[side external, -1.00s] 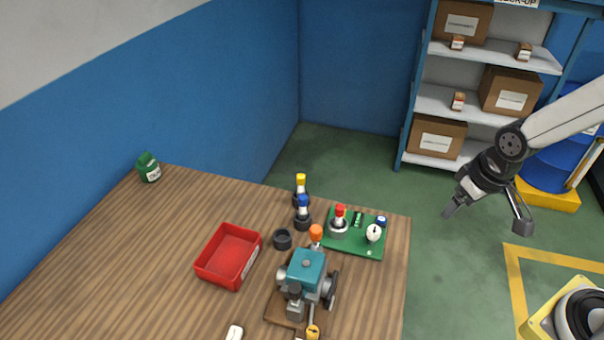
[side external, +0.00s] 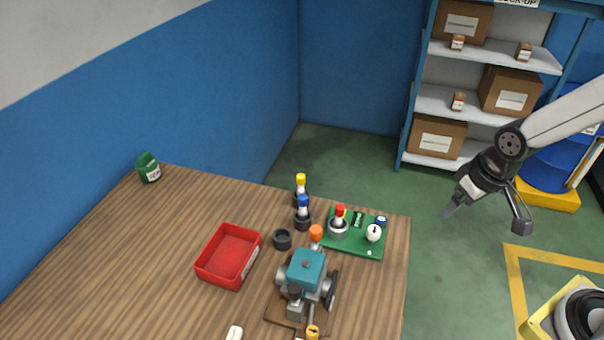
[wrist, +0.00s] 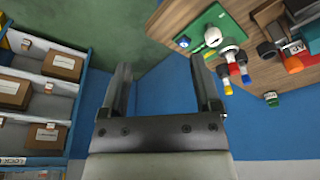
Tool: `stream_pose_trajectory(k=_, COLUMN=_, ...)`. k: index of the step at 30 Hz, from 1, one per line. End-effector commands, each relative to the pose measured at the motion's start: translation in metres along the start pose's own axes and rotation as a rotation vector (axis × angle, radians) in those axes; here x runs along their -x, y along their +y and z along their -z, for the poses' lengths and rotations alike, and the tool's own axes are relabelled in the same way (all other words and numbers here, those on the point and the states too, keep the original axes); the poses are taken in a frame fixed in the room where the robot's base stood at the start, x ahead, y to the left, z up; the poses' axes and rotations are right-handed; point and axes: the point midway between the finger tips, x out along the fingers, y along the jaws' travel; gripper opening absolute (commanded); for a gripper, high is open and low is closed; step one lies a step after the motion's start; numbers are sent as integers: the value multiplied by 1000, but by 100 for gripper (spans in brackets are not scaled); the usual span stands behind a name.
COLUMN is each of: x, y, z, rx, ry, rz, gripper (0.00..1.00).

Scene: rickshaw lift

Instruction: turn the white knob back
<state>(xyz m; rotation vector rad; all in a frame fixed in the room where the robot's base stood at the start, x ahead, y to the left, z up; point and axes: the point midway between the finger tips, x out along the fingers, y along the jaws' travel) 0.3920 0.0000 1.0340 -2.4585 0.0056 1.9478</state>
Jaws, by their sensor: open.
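The white knob (side external: 374,232) sits on the right part of a green board (side external: 369,251) near the table's right edge. It has a dark mark on its face. In the wrist view the white knob (wrist: 213,36) shows at the upper right, on the green board (wrist: 187,25). My gripper (side external: 483,218) is open and empty, off the table's right side and apart from the knob. In the wrist view both fingers of my gripper (wrist: 160,75) stand wide apart with nothing between them.
A red-topped plug (side external: 339,222) stands on the board left of the knob. Blue-topped (side external: 303,212) and yellow-topped (side external: 301,188) plugs stand behind. A teal machine (side external: 306,268) stands in front, with a red bin (side external: 229,257) to its left. Shelves (side external: 432,100) stand behind.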

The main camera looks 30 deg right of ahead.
Motion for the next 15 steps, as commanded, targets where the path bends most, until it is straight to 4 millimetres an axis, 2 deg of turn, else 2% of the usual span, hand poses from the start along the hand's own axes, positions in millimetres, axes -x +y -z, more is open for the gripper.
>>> stream_pose_trajectory(k=8, x=-7, y=-9, z=15, rx=-119, ry=-29, rz=4, gripper=81)
stream_pose_trajectory(k=15, x=-22, y=-30, z=41, rx=-360, ry=-85, rz=-3, gripper=81)
